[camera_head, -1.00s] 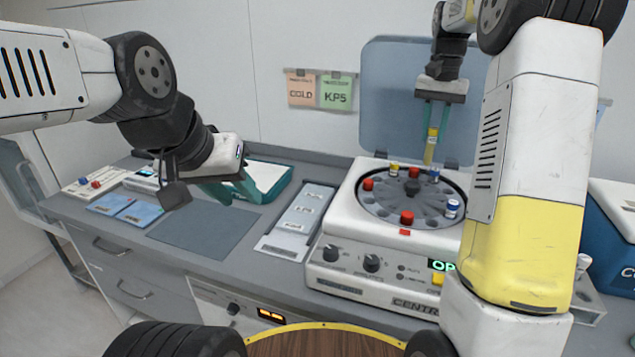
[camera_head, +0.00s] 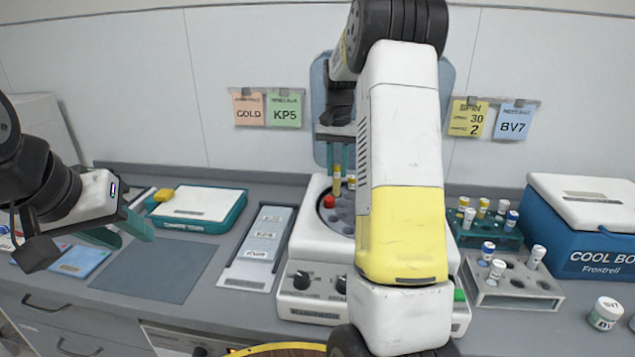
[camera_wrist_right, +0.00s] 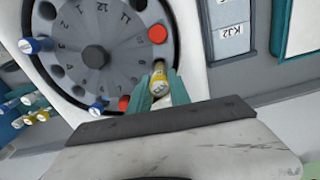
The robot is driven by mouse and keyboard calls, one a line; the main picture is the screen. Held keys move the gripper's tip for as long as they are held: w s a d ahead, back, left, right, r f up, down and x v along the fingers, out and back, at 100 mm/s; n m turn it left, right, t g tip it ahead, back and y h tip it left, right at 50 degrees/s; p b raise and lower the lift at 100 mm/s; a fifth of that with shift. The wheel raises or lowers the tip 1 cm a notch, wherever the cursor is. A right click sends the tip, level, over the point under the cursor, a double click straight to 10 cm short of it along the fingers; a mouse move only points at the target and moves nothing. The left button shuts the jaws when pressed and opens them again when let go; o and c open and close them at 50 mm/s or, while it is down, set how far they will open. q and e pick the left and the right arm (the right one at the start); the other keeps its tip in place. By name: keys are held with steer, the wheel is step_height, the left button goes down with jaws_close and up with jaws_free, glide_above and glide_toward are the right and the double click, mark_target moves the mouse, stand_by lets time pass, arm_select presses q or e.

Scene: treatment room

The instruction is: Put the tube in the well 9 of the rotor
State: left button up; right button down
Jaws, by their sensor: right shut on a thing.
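The held tube (camera_wrist_right: 160,82) has a yellow cap and sits between the teal fingers of my right gripper (camera_wrist_right: 160,92), which is shut on it. In the head view the yellow tube (camera_head: 337,178) hangs below my right gripper (camera_head: 339,160), over the rotor. The rotor (camera_wrist_right: 95,85) is grey with numbered wells; the tube is near its rim, close to the number 9. My left gripper (camera_head: 120,232) looks open and empty, above the mat.
Red-capped tubes (camera_wrist_right: 157,33) and blue-capped tubes (camera_wrist_right: 30,45) occupy other wells. The centrifuge lid (camera_head: 320,90) stands open behind. My right arm hides much of the centrifuge. Tube racks (camera_head: 510,285) and a blue cool box (camera_head: 600,235) stand at the right. The mat (camera_head: 160,270) is clear.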

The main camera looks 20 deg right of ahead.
mark_target(337, 196)
steer(key=shift+f, duration=2.7)
steer(key=shift+f, duration=0.15)
steer(key=c, duration=1.2)
jaws_free()
step_height(337, 196, up, 12)
steer(key=shift+r, duration=0.1)
steer(key=s+a+r+n+t, duration=0.2)
steer(key=s+a+r, duration=0.25)
steer(key=s, duration=0.25)
steer(key=s+a+n+t, duration=0.1)
steer(key=s+a, duration=0.2)
steer(key=s, duration=0.4)
steer(key=s+a+f+n+t+y, duration=0.1)
steer(key=s+a+n, duration=0.1)
steer(key=s+a, duration=0.2)
steer(key=s+a+f+n+t+y, duration=0.1)
steer(key=s+a+t, duration=0.1)
steer(key=s, duration=0.8)
steer(key=shift+s+a+n, duration=0.25)
steer(key=shift+a+n, duration=0.05)
steer(key=shift+a, duration=0.6)
